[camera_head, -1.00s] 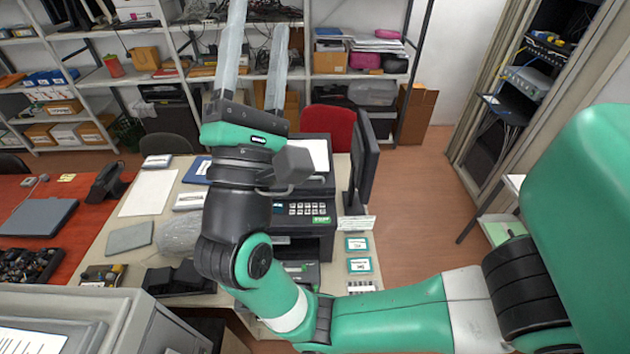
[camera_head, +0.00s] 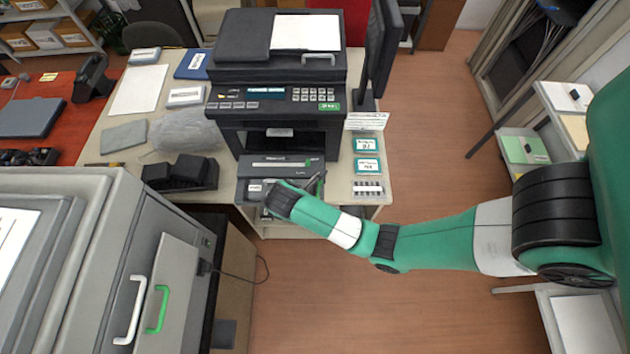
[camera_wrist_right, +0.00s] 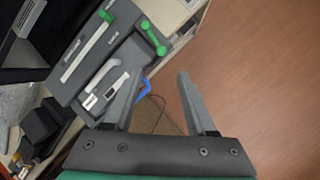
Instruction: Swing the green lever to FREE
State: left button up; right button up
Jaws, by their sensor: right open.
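In the right wrist view, the green lever (camera_wrist_right: 152,37) stands out from a grey front panel (camera_wrist_right: 92,62), with small labels beside it that are too small to read. The lever is beyond my right gripper's fingertips and apart from them. My right gripper (camera_wrist_right: 159,75) is open, with nothing between its fingers. In the head view, my right arm reaches to the lower front of the printer (camera_head: 275,115). The wrist hides part of that front, and I cannot make out the lever there. My left gripper is not in view.
A pale handle (camera_wrist_right: 103,88) and a blue hook-shaped part (camera_wrist_right: 144,89) are near the fingers. A grey cabinet (camera_head: 175,265) with white and green handles stands at front left. Teal boxes (camera_head: 367,166) lie right of the printer. Open floor (camera_head: 430,140) lies to the right.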

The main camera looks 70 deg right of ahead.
aim_at(318, 190)
jog(key=b+x, duration=0.2)
jog(key=x, duration=0.8)
jog(key=shift+f, duration=0.35)
jog(key=shift+d, duration=0.1)
grip_shut()
jog(key=r+n+p, duration=0.1)
jog(key=p, duration=0.1)
jog(key=shift+s+t+p, duration=0.3)
jog(key=shift+s+p, duration=0.05)
jog(key=shift+s, duration=0.05)
jog(key=shift+s+f+n+p, duration=0.1)
jog(key=shift+f+n+p, duration=0.2)
jog(key=shift+f+n, duration=0.15)
